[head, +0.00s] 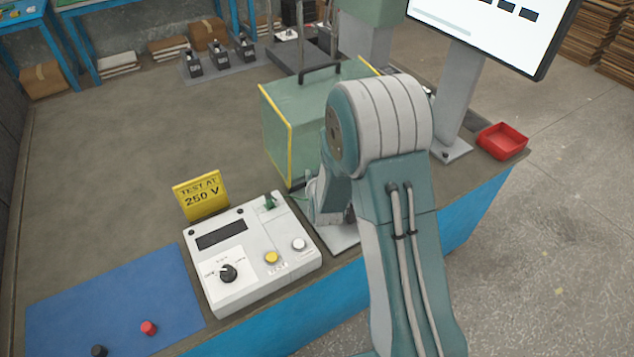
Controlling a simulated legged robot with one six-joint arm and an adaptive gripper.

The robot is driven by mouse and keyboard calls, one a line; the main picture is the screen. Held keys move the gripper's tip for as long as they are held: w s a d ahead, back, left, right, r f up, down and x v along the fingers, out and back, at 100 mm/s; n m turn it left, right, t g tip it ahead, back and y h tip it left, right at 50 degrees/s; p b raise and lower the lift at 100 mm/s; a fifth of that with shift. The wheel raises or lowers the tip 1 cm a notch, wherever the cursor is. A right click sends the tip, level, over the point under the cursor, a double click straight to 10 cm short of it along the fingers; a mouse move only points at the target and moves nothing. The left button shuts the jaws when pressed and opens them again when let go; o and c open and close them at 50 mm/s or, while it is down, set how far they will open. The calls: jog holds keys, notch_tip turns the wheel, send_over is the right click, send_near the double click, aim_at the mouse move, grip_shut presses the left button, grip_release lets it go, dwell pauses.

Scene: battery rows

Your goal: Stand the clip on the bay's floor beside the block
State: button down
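The bay looks to be the green box (292,118) with yellow edges and a black handle, standing behind the tester. Its opening faces right and is mostly hidden by my arm. The block is not visible, and I cannot make out the bay's floor. My gripper (314,190) is at the bay's near right corner, mostly hidden behind my own wrist; its fingers cannot be made out. I cannot see the clip for certain.
The white tester (238,275) with dial and buttons sits at the front edge. A yellow "TEST AT 250 V" sign (201,195) stands behind it. A blue mat (105,300) bears a red and a black piece. A red tray (502,141) lies right. The bench's left middle is clear.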

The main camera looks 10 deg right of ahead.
jog(key=w+f, duration=0.1)
jog(key=f, duration=0.1)
jog(key=w+d+f, duration=0.1)
jog(key=f, duration=0.1)
jog(key=w+f, duration=0.1)
jog(key=f, duration=0.1)
jog(key=shift+d+f, duration=0.1)
jog(key=shift+d, duration=0.15)
jog(key=shift+a+f, duration=0.1)
jog(key=shift+f, duration=0.2)
jog(key=shift+a+f, duration=0.1)
jog(key=shift+f, duration=0.1)
jog(key=shift+s+f, duration=0.15)
